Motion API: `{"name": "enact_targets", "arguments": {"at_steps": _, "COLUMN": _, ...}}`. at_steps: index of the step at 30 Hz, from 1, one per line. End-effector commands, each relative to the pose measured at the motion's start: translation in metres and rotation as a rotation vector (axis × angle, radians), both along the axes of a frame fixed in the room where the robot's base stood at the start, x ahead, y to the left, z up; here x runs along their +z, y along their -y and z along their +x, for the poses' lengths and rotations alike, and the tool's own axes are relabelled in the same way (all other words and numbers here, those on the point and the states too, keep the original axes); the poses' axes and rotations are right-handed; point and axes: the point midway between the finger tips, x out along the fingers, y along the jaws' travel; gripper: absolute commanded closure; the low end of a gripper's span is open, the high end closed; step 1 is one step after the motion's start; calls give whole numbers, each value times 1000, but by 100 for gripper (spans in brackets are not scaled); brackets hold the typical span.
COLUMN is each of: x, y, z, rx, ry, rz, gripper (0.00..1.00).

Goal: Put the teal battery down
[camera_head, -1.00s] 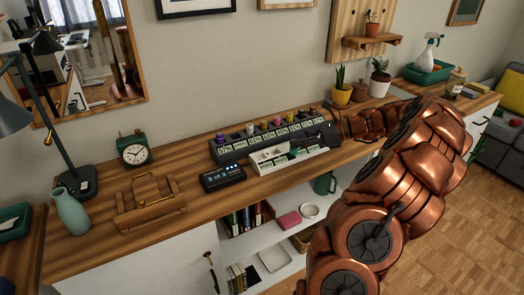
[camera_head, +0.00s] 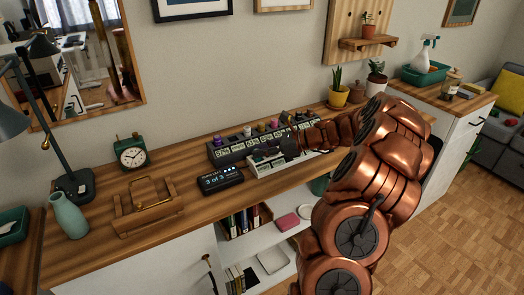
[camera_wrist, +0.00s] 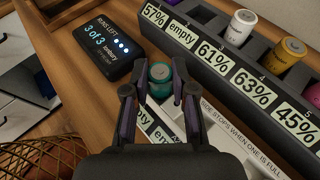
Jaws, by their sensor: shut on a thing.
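The teal battery (camera_wrist: 160,73) shows in the wrist view, upright between the fingertips of my gripper (camera_wrist: 160,85), which is shut on it. It is over or in the white tray (camera_wrist: 214,139) in front of the dark battery rack (camera_wrist: 235,69); I cannot tell whether its base touches the tray. One "empty" label shows in the rack, between the 57% and 61% labels. In the head view my gripper (camera_head: 289,148) covers the tray's middle, and the battery is hidden.
A black display (camera_wrist: 104,42) reading "3 of 3" lies left of the tray. White, yellow and purple batteries stand in the rack. A wooden caddy (camera_head: 148,208), a clock (camera_head: 131,152) and a vase (camera_head: 68,214) stand further left. Bare desk lies around the caddy.

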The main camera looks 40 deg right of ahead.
Motion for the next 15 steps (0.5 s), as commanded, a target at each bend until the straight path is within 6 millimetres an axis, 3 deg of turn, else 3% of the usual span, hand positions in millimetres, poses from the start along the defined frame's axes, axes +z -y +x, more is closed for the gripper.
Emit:
{"name": "enact_targets", "arguments": {"at_steps": 13, "x": -6, "y": 0, "z": 0, "rx": 1, "ry": 2, "rz": -1, "gripper": 100}}
{"name": "enact_targets", "arguments": {"at_steps": 14, "x": -6, "y": 0, "z": 0, "rx": 1, "ry": 2, "rz": -1, "gripper": 72}}
{"name": "enact_targets", "arguments": {"at_steps": 15, "x": -6, "y": 0, "z": 0, "rx": 1, "ry": 2, "rz": -1, "gripper": 68}}
